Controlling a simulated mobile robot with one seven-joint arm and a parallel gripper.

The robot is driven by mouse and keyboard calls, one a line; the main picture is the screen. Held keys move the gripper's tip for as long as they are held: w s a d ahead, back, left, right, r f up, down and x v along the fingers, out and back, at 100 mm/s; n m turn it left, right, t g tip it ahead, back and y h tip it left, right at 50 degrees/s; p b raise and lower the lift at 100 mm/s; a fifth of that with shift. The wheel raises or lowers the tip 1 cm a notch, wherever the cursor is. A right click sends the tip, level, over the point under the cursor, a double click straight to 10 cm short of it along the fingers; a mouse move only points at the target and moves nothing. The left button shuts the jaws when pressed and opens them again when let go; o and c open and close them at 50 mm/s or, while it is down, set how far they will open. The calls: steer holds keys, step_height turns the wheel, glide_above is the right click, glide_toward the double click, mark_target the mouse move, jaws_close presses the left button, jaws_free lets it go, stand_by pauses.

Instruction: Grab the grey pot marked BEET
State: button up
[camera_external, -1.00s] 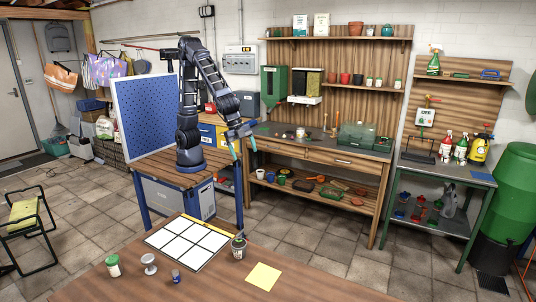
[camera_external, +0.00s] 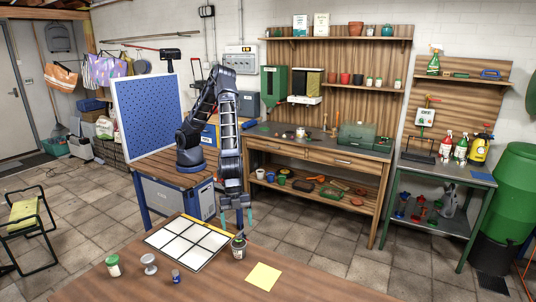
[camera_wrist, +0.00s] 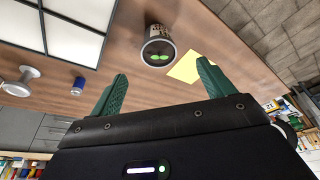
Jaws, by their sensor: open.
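The grey pot (camera_external: 239,249) stands upright on the wooden table, beside the front right corner of the white grid board. It has dark contents with green on top; the lettering on its pale label is too small to read. It also shows in the wrist view (camera_wrist: 158,50), ahead of and roughly centred between the fingers. My gripper (camera_external: 236,220) points down just above and behind the pot. Its two green fingers (camera_wrist: 161,88) are wide apart with nothing between them. I cannot tell the exact gap to the pot.
The white grid board (camera_external: 187,241) lies left of the pot. A white jar with a green lid (camera_external: 113,266), a pale goblet (camera_external: 149,264) and a small blue can (camera_external: 175,276) stand further left. A flat yellow square (camera_external: 263,277) lies to the right. The table's right front is clear.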

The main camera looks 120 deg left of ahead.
mark_target(239, 242)
steer(key=shift+w+d+f, duration=0.15)
steer(key=shift+d+f, duration=0.3)
steer(key=shift+f, duration=0.4)
steer(key=x, duration=0.9)
steer(key=shift+a+f, duration=0.1)
steer(key=shift+f, duration=0.25)
steer(key=shift+c, duration=0.4)
steer(key=c, duration=1)
